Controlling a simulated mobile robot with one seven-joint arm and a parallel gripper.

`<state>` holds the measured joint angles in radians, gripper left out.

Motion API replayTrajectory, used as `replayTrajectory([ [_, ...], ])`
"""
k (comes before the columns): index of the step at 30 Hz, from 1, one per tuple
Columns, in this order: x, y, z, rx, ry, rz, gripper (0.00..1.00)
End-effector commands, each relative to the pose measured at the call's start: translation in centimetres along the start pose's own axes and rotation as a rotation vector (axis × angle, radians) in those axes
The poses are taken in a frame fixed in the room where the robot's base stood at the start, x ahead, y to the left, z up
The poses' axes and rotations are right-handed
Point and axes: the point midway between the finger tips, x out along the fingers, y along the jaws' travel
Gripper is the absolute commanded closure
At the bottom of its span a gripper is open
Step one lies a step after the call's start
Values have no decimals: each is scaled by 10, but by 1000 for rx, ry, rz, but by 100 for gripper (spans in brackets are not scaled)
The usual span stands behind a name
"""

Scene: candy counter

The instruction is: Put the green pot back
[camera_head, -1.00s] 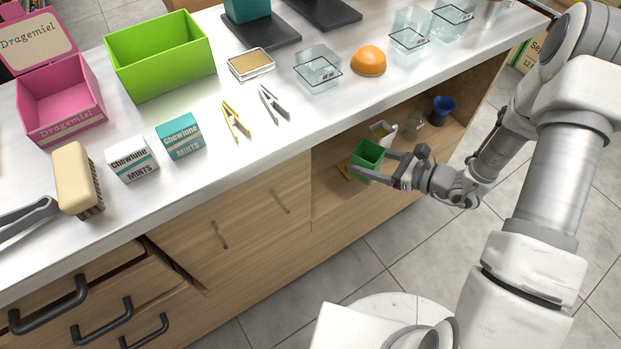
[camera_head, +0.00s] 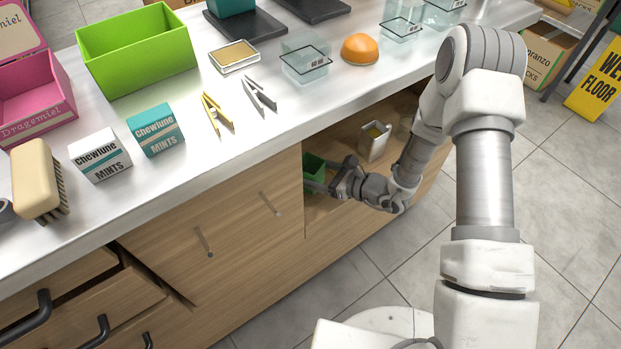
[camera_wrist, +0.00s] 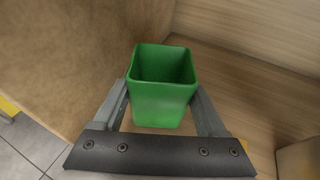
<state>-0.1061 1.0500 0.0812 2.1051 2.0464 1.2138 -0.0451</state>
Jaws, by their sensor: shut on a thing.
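The green pot (camera_head: 313,171) is a small square-mouthed pot, inside the open shelf space under the counter at its left end. It is partly hidden by the cabinet's edge and my gripper in the head view. In the wrist view the green pot (camera_wrist: 162,95) is upright and empty between the two fingers. My gripper (camera_head: 322,186) is shut on it, one finger on each side, and it also shows in the wrist view (camera_wrist: 163,108). Whether the pot's base touches the shelf is hidden.
The shelf (camera_head: 395,112) also holds a white container (camera_head: 374,141) right of the pot. A wooden side panel (camera_wrist: 80,60) stands close left of the pot. The counter top (camera_head: 215,160) above carries mint boxes, tweezers (camera_head: 217,112) and an orange dome (camera_head: 360,49).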

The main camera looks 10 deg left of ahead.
Motion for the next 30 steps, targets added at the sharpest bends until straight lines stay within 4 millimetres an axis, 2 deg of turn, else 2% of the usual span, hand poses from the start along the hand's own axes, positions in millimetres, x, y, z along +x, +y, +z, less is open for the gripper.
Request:
replayTrajectory([
  [1, 4, 0, -13, 1, 2, 1, 94],
  [3, 6, 0, -20, 1, 1, 0, 94],
  [14, 6, 0, -20, 1, 0, -1, 94],
  [15, 6, 0, -20, 0, 0, -1, 22],
  [18, 6, 0, -20, 0, 0, 0, 4],
  [19, 6, 0, -20, 0, 0, 0, 0],
  [28, 5, 0, -18, -1, 0, 0, 0],
  [30, -2, -1, -16, 2, 1, -2, 0],
])
